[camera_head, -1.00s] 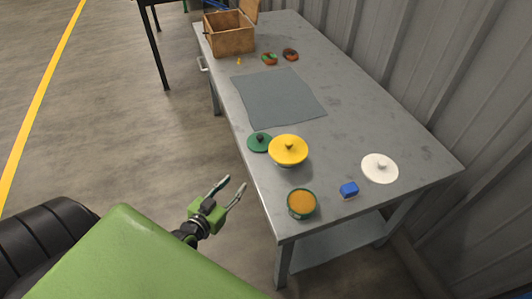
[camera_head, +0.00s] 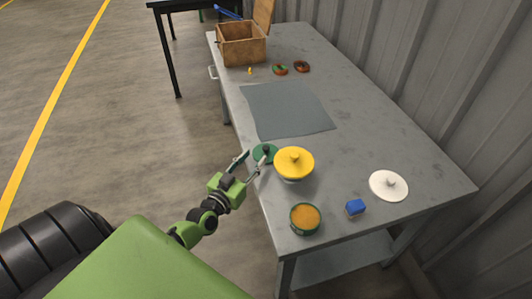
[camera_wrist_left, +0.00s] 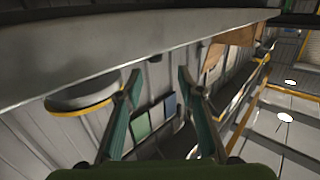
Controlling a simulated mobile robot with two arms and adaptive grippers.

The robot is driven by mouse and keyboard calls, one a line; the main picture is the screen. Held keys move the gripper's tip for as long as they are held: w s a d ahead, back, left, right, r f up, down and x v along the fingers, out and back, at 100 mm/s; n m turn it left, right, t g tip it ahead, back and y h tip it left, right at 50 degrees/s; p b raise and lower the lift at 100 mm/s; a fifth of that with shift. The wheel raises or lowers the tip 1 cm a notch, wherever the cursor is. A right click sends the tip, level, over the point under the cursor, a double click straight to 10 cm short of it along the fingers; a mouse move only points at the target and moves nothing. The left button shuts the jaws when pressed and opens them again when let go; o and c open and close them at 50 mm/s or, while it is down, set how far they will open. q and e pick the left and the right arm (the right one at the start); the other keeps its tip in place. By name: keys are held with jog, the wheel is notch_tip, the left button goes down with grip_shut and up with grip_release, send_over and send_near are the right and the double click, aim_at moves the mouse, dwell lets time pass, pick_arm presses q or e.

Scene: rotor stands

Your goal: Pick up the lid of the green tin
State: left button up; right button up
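The green tin (camera_head: 305,217), open with orange contents, stands near the front corner. My right gripper is not in view.
A grey mat (camera_head: 287,108), small rings and a wooden box (camera_head: 241,46) are farther back on the table (camera_head: 410,150).

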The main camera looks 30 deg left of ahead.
aim_at(264, 150)
pick_arm(q)
jog(key=shift+w+a+f, duration=0.1)
jog(key=shift+w+f, duration=0.05)
jog(key=shift+w, duration=1)
jog(key=shift+w+f, duration=0.15)
jog(key=shift+w, duration=1.25)
jog(key=shift+w+f, duration=0.1)
jog(key=shift+w, duration=1.25)
grip_shut()
